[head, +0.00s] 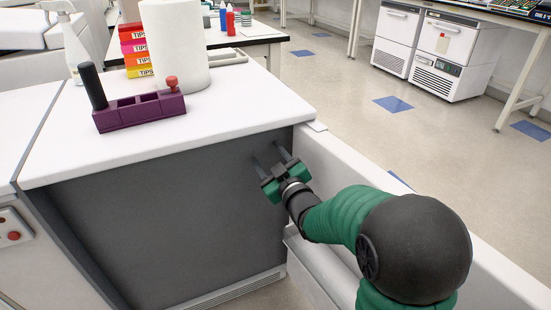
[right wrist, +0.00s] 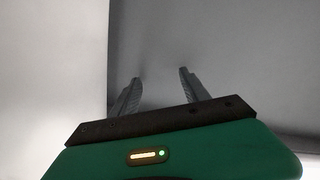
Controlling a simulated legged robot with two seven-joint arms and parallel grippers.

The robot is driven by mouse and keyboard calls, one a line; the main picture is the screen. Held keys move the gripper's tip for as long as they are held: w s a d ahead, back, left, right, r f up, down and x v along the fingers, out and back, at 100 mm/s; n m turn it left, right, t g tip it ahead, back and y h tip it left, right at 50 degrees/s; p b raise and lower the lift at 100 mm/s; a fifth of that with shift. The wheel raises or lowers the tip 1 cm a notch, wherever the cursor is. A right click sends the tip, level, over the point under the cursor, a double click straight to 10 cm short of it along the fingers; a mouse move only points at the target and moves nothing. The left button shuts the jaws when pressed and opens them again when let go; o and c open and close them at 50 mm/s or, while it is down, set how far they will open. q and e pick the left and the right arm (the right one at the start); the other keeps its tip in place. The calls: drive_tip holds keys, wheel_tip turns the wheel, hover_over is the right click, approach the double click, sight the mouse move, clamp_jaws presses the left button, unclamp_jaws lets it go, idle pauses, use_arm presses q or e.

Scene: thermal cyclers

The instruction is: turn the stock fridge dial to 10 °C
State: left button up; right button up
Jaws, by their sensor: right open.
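My right gripper (head: 268,160) is open and empty. It points at the dark grey side panel (head: 180,215) of the white-topped bench, close to its right end; I cannot tell if the fingertips touch it. In the right wrist view both fingers (right wrist: 160,76) stand apart in front of a plain grey surface, with nothing between them. Two white under-counter units that look like fridges, a left one (head: 396,38) and a right one (head: 446,52), stand far off at the back right. I cannot tell which is the stock fridge, and no dial is readable. My left gripper is out of view.
The white benchtop (head: 150,145) holds a purple rack (head: 138,112) with a dark handle and red knob, a white roll (head: 175,45) and stacked tip boxes (head: 136,50). A white ledge (head: 345,175) runs beside my right arm. The floor (head: 330,75) beyond is clear.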

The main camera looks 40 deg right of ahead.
drive_tip(key=p+v, duration=0.1)
drive_tip(key=v, duration=0.4)
drive_tip(key=shift+s+f, duration=0.1)
drive_tip(key=shift+s, duration=0.05)
